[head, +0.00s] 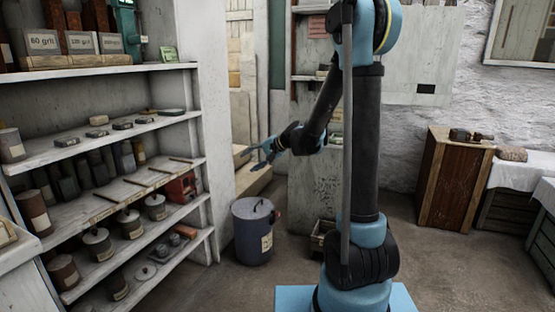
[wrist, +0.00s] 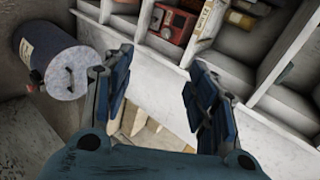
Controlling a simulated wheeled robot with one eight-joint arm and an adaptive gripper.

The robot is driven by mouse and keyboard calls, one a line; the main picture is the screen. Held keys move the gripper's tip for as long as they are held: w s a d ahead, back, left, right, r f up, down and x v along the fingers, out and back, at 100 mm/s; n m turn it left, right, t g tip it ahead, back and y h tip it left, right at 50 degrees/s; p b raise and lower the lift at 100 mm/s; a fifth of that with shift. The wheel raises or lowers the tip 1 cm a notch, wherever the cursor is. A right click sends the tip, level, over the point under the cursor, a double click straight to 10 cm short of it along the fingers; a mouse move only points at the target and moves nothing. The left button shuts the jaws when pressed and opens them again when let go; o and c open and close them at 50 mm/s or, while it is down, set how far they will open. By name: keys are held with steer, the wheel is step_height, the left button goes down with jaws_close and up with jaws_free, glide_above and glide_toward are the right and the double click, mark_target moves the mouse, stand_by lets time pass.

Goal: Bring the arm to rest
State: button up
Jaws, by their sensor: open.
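My gripper (head: 262,154) is at the end of my blue and black arm in the head view, pointing left toward the side of the shelf unit. In the wrist view my gripper (wrist: 158,95) shows two blue fingers standing well apart. The gripper is open and empty. The arm reaches out from its upright column, with the forearm sloping down to the left.
A shelf unit (head: 110,69) with jars, tins and blocks stands at left. A lidded grey bin (head: 250,235) stands below my gripper; the wrist view shows it too (wrist: 55,60). A wooden cabinet (head: 453,185) stands at right.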

steer(key=s+d+f+n+g+h, duration=0.1)
steer(key=s+d+f+h, duration=0.1)
steer(key=s+d, duration=0.8)
steer(key=s+d+f+n+h, duration=0.1)
steer(key=s+d+f+h, duration=0.2)
steer(key=s+d, duration=0.6)
steer(key=s+d+f+n+g+h, duration=0.1)
steer(key=s+d+h, duration=0.4)
steer(key=s+d, duration=0.5)
steer(key=s+f+n, duration=0.1)
steer(key=s, duration=0.7)
steer(key=shift+d+f+g, duration=0.25)
steer(key=shift+d+g, duration=0.05)
steer(key=shift+d, duration=0.05)
steer(key=shift+s, duration=0.1)
steer(key=shift+w+f, duration=0.2)
steer(key=shift+w, duration=0.2)
